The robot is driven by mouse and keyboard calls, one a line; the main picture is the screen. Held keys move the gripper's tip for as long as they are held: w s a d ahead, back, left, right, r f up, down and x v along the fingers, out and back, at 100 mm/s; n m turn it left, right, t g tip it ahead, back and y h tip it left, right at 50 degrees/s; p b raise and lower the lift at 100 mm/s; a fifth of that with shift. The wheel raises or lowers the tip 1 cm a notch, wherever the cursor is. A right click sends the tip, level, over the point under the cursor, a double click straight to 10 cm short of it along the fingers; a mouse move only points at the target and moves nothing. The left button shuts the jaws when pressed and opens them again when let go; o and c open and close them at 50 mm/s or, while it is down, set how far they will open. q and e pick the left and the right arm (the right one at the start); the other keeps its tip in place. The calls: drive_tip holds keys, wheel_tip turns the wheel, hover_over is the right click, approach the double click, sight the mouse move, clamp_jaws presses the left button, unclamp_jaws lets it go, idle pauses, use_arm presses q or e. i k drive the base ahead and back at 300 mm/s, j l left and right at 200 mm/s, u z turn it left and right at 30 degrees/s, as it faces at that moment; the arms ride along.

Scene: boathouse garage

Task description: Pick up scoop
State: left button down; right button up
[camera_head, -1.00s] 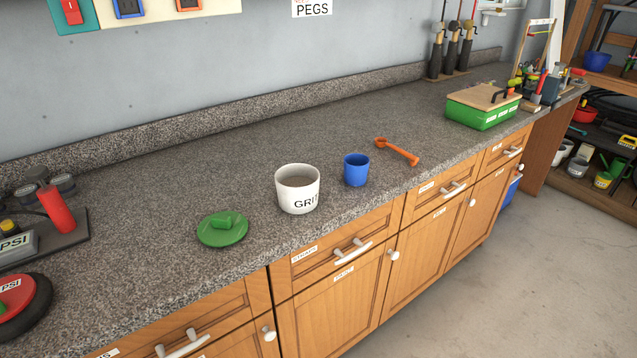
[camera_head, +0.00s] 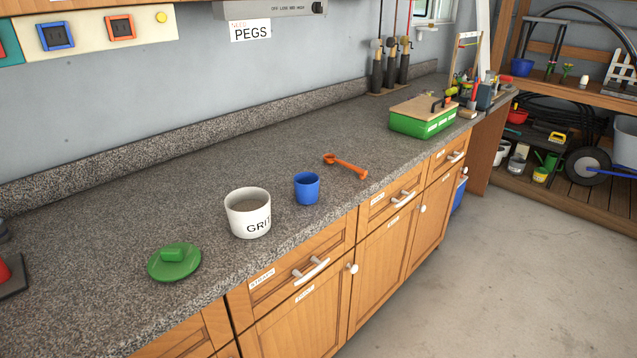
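An orange scoop (camera_head: 345,166) lies flat on the speckled grey countertop (camera_head: 200,170). Its small bowl points to the back left and its handle runs to the front right, close to the counter's front edge. It lies behind and to the right of a blue cup (camera_head: 307,188), apart from it. Nothing covers the scoop. Neither of my grippers shows in the head view.
A white pot marked GRIT (camera_head: 248,212) stands left of the cup, with a green lid (camera_head: 174,262) further left. A green box (camera_head: 424,122) with a wooden top stands to the right. Open floor (camera_head: 480,270) lies in front of the cabinets.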

sight(329, 158)
drive_tip(key=l+u, duration=0.1)
drive_tip(key=u, duration=0.25)
drive_tip(key=l+u, duration=0.1)
drive_tip(key=u, duration=0.3)
drive_tip(key=i+l+u, duration=0.1)
drive_tip(key=u, duration=0.25)
drive_tip(key=l+u, duration=0.35)
drive_tip(key=l, duration=0.15)
drive_tip(key=k+l+u, duration=0.15)
drive_tip(key=l+u, duration=0.25)
drive_tip(key=k+l+u, duration=0.1)
drive_tip(key=l, duration=0.3)
drive_tip(key=k+l, duration=0.1)
drive_tip(key=l, duration=0.3)
drive_tip(key=k+l+u, duration=0.15)
drive_tip(key=l, duration=0.2)
drive_tip(key=i, duration=0.05)
